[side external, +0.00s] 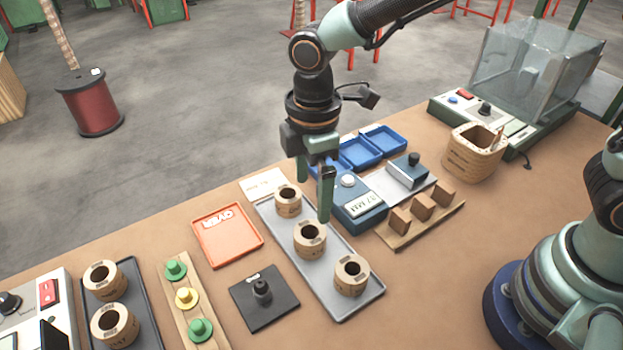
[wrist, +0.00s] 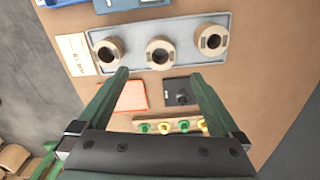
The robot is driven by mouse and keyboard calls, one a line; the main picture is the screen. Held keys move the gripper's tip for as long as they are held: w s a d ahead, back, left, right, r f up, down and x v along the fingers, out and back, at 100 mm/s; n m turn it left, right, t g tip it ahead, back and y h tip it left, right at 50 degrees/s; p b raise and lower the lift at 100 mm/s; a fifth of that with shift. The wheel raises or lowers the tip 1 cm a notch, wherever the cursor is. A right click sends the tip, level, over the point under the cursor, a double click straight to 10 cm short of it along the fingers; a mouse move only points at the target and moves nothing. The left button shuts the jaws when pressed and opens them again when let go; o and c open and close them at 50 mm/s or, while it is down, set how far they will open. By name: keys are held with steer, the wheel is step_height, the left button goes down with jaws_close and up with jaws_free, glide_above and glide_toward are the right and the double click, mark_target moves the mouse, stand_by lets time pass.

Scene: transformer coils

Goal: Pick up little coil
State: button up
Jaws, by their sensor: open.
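Three tan ring-shaped coils stand on a long grey tray (side external: 318,275). The coil at the far end (side external: 288,201) looks smallest in the side view; it is the left one in the wrist view (wrist: 108,52). The middle coil (side external: 310,239) also shows in the wrist view (wrist: 160,54). The near-end coil (side external: 351,276) is at the right there (wrist: 212,40). My gripper (side external: 313,200) is open and empty above the tray, near the far and middle coils. In the wrist view its fingertips (wrist: 158,75) are apart, just below the coil row.
Two more coils stand on a dark tray (side external: 140,318) at the left. A blue scale (side external: 357,208) and a rack of brown blocks (side external: 423,208) lie right of the grey tray. An orange tray (side external: 227,240), a black pad (side external: 280,310) and a peg board (side external: 180,285) lie left.

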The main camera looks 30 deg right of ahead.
mark_target(310, 236)
steer(key=f, duration=1.2)
steer(key=shift+a+f, duration=0.2)
steer(key=shift+f, duration=0.1)
steer(key=c, duration=1.4)
steer(key=shift+c, duration=0.2)
steer(key=shift+r, duration=0.1)
